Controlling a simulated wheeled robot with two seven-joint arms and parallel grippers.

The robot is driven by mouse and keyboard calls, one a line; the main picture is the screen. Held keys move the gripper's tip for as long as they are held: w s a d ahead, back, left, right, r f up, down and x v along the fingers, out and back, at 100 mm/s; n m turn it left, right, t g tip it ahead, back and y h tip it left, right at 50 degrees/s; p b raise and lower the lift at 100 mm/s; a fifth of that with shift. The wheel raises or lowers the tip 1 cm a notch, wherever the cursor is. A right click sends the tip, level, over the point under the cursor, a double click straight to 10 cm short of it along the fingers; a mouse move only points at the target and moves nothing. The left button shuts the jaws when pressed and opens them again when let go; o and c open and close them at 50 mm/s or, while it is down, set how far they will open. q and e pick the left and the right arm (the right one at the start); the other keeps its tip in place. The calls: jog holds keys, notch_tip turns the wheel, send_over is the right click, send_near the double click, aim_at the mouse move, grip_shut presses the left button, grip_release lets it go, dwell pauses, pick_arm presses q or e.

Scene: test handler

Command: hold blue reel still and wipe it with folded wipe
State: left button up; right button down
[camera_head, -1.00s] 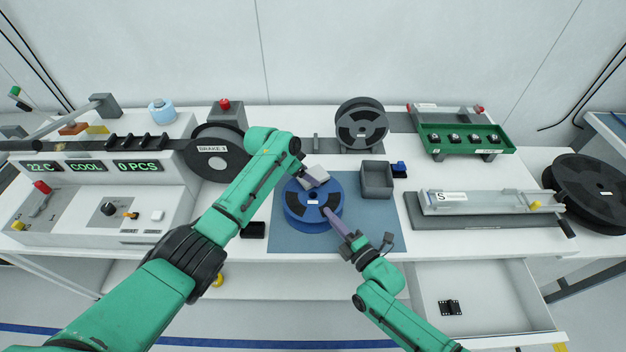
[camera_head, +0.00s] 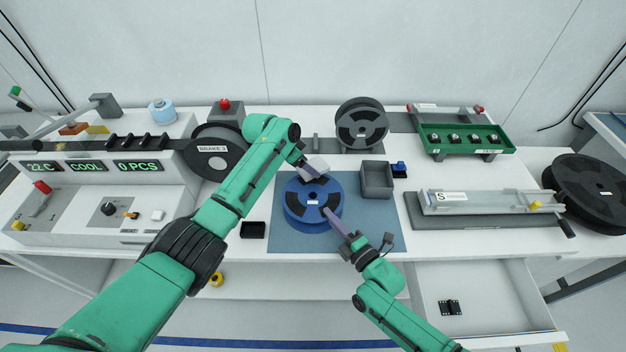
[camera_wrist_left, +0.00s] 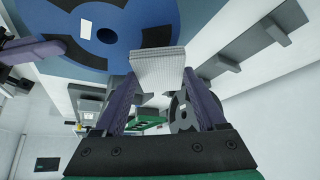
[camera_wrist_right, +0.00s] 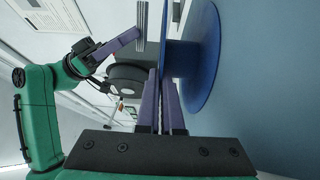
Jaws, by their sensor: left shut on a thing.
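The blue reel (camera_head: 298,213) lies flat on the blue-grey mat (camera_head: 375,230), its dark windows and small white label facing up. My left gripper (camera_head: 316,174) is shut on the folded wipe (camera_head: 314,163), a pale grey pad, at the reel's back edge. In the left wrist view the wipe (camera_wrist_left: 158,70) sits between the fingers and overlaps the reel's rim (camera_wrist_left: 105,60); whether it touches is unclear. My right gripper (camera_head: 328,213) is at the reel's front right rim. In the right wrist view its fingers (camera_wrist_right: 160,90) close on the thin blue flange (camera_wrist_right: 182,55).
A grey reel (camera_head: 361,125) stands at the back. A small black box (camera_head: 253,230) is at the mat's left.

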jog(key=c, duration=1)
grip_release()
jog(key=v, duration=1.2)
jog(key=shift+d, duration=0.1)
